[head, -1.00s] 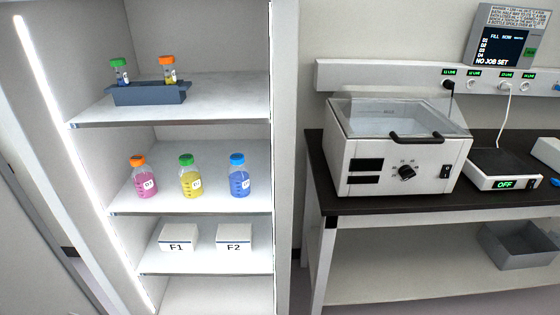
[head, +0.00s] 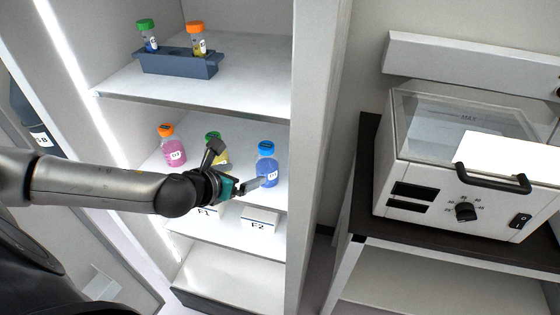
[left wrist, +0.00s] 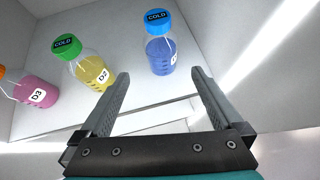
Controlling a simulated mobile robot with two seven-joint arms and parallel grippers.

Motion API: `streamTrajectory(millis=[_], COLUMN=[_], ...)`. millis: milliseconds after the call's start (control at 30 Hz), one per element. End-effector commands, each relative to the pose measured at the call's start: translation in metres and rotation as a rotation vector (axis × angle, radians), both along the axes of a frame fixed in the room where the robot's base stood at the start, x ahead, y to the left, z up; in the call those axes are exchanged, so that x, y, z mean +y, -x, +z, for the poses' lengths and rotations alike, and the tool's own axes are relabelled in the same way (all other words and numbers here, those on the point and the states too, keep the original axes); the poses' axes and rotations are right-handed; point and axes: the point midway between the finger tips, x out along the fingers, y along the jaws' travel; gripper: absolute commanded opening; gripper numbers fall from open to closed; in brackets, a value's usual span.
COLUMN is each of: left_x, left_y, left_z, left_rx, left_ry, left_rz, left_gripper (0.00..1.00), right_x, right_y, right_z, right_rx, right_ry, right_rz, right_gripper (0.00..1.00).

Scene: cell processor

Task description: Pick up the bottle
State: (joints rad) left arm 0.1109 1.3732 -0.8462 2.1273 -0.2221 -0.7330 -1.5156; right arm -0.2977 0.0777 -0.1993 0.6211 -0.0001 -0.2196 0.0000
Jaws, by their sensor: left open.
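Three bottles stand upright on the middle shelf. The blue-capped bottle with blue liquid (head: 267,170) is at the right; it also shows in the left wrist view (left wrist: 160,52). The green-capped bottle with yellow liquid (left wrist: 91,72) is in the middle; in the head view my left arm partly hides it (head: 222,156). The orange-capped bottle with pink liquid (head: 173,151) is at the left, cut off in the left wrist view (left wrist: 36,91). My left gripper (head: 260,184) is open and empty at the shelf front, just before the blue-capped bottle. In the left wrist view that bottle lies beyond the fingertips (left wrist: 160,74).
The upper shelf holds a dark rack (head: 178,63) with two small capped bottles. White boxes (head: 261,219) stand on the shelf below. The cabinet's right side wall (head: 306,150) is close to the blue-capped bottle. A lidded bath (head: 420,190) stands on the bench at right.

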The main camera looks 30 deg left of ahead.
Motion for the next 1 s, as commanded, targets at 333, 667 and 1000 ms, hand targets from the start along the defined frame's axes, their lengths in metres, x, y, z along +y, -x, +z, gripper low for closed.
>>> streamTrajectory(millis=[333,667,1000], left_x=[0.001,0.002,0.001], left_y=[-0.047,-0.074,-0.097], left_z=[-0.032,-0.051,-0.068], left_rx=[-0.002,-0.001,-0.001], left_ry=[0.007,0.007,0.008], left_rz=[0.005,0.002,0.004], left_gripper=[1.00,1.00,1.00], right_x=[0.004,0.000,-0.002], right_y=[0.005,0.005,0.003], right_z=[-0.006,-0.010,-0.015], right_rx=[0.008,0.008,0.005], right_ry=[-0.004,0.001,0.003], right_rz=[-0.001,0.001,0.002], right_gripper=[0.00,0.00,0.00])
